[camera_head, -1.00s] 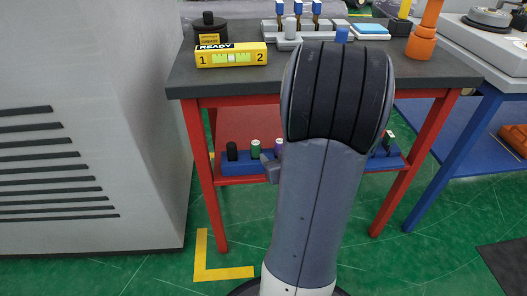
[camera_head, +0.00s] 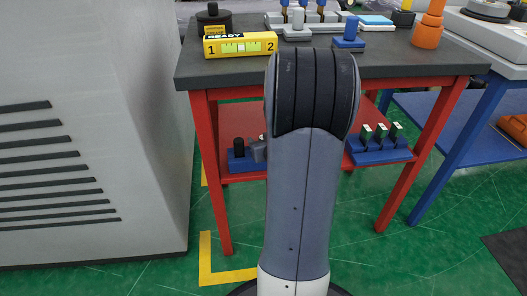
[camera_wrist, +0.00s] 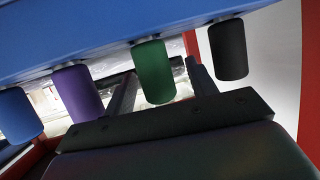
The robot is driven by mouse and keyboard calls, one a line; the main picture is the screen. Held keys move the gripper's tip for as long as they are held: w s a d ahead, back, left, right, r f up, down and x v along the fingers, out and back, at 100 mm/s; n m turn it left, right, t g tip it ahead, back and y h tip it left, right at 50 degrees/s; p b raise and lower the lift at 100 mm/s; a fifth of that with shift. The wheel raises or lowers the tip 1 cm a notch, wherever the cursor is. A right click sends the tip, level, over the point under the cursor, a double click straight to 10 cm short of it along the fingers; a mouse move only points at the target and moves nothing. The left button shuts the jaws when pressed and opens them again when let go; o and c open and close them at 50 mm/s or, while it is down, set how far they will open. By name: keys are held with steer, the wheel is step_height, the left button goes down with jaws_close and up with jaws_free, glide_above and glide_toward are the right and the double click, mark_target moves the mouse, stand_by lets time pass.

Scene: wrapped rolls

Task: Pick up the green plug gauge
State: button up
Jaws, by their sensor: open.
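The green plug gauge (camera_wrist: 153,72) shows in the wrist view with its end at a blue rack (camera_wrist: 120,30). My gripper (camera_wrist: 162,78) is open, one finger on each side of the green gauge, with visible gaps; contact is not seen. A black gauge (camera_wrist: 229,50) is to its right, and a purple gauge (camera_wrist: 78,92) and a blue gauge (camera_wrist: 18,115) are to its left. In the head view my arm hides the green gauge; the black gauge (camera_head: 239,148) shows left of part of my gripper (camera_head: 258,151).
The red lower shelf (camera_head: 232,176) holds the rack under the dark tabletop (camera_head: 390,62). Another blue holder (camera_head: 380,152) with several pieces stands to the right. Red table legs (camera_head: 212,185) flank the shelf. A grey cabinet (camera_head: 90,130) stands at left.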

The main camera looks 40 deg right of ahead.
steer(key=shift+w+d+f, duration=0.2)
steer(key=shift+w+d, duration=0.1)
steer(key=shift+w, duration=0.25)
steer(key=shift+c, duration=0.5)
steer(key=c, duration=0.9)
